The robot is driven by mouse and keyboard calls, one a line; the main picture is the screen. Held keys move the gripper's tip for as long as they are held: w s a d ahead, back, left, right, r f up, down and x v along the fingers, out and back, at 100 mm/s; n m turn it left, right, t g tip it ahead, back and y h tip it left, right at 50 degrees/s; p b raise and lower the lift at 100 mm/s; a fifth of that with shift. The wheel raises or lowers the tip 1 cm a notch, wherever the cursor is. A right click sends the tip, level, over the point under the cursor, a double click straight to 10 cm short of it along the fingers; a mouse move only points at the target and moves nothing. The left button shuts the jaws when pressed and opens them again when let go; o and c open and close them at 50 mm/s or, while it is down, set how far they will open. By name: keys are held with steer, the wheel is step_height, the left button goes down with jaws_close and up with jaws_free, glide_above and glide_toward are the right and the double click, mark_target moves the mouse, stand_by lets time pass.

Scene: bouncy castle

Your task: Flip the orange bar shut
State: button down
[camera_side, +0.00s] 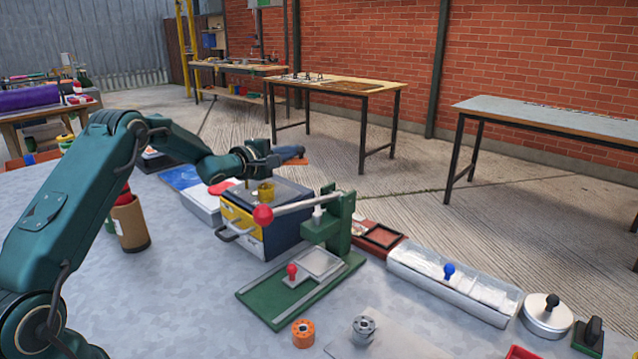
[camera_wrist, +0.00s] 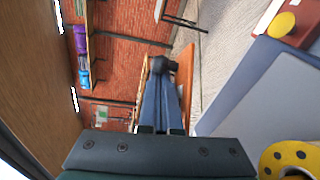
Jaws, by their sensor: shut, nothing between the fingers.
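My gripper (camera_side: 290,153) is at the end of the teal arm, above the back of the blue and yellow box (camera_side: 240,218) in the side view. In the wrist view its two blue-grey fingers (camera_wrist: 165,68) are together, with dark tips and nothing seen between them. An orange-brown flat piece (camera_side: 298,161) shows just behind and below the fingers. It also shows in the wrist view (camera_wrist: 187,60), right of the fingertips. I cannot tell whether it is the orange bar, or whether the fingers touch it. No other orange bar is clear in view.
A green press (camera_side: 325,230) with a red-knobbed lever (camera_side: 263,215) stands right of the box. An orange ring (camera_side: 303,333) and grey part (camera_side: 364,328) lie in front. A long metal tray (camera_side: 450,284) is at right. A brown cylinder (camera_side: 130,224) stands near my arm.

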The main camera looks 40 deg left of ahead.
steer(key=m+h, duration=0.1)
steer(key=s+d+m+h, duration=0.1)
steer(key=h, duration=0.1)
steer(key=shift+s+d+h, duration=0.15)
steer(key=shift+s+h, duration=0.1)
steer(key=shift+h, duration=0.05)
steer(key=shift+s+d, duration=0.3)
steer(key=shift+s, duration=0.25)
steer(key=shift+s+d, duration=0.3)
steer(key=shift+s, duration=0.25)
steer(key=shift+s+d, duration=0.2)
steer(key=shift+s, duration=1)
steer(key=shift+s, duration=0.15)
steer(key=s+a, duration=0.1)
steer(key=s, duration=0.1)
steer(key=s+a, duration=0.2)
steer(key=s, duration=0.1)
steer(key=s+a+r, duration=0.1)
steer(key=s+a, duration=0.1)
steer(key=s, duration=0.1)
steer(key=shift+s+r, duration=0.1)
steer(key=shift+s, duration=0.1)
steer(key=shift+d, duration=0.1)
